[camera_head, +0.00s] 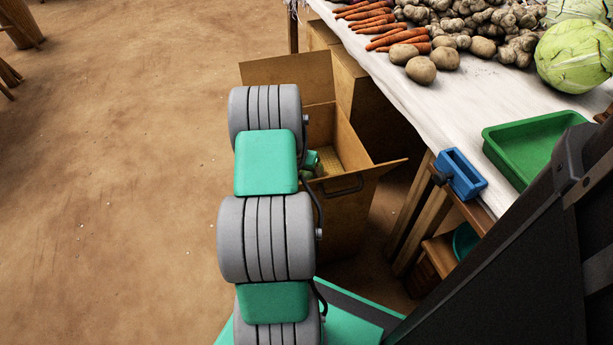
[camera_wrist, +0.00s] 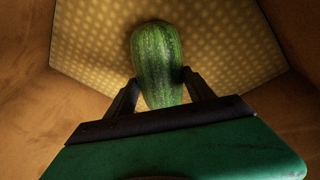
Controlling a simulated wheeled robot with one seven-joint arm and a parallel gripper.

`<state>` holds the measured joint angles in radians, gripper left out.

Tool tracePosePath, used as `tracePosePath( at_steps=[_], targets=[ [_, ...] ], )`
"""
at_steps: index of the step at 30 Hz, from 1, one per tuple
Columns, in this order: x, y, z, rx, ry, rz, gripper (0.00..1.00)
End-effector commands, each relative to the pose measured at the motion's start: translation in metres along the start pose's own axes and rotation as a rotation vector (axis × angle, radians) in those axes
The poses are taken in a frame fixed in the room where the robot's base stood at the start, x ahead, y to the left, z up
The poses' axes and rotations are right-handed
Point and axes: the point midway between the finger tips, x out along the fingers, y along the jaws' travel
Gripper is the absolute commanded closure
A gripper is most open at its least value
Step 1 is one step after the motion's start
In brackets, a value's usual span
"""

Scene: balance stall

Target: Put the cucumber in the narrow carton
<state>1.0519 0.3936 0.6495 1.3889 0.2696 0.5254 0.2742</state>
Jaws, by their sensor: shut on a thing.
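In the wrist view the green striped cucumber (camera_wrist: 158,62) is between the two dark fingers of my gripper (camera_wrist: 159,84), which is shut on it. Below and around it show the brown walls and the dotted, yellowish bottom of the carton (camera_wrist: 90,35). In the head view the open brown carton (camera_head: 340,210) stands on the ground beside the table, with its flaps spread. My arm reaches over its left side, and a small green part of my wrist shows inside it. The cucumber is hidden in the head view. I cannot tell whether the cucumber touches the bottom.
The table (camera_head: 400,85) on the right bears carrots (camera_head: 372,20), potatoes (camera_head: 421,69), cabbage (camera_head: 575,55) and a green tray (camera_head: 525,150). A blue clamp-like thing (camera_head: 460,175) sits at its edge. Another brown box (camera_head: 352,85) stands behind the carton.

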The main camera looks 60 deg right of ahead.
Motion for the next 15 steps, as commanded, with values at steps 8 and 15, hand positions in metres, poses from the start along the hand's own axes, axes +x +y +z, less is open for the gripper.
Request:
tracePosePath(
  at_steps=[8, 15],
  targets=[
    [0.0021, -0.0006, 0.001, -0.001, -0.001, 0.0, 0.21],
    [0.002, -0.0006, 0.001, -0.001, -0.001, 0.0, 0.16]
  ],
)
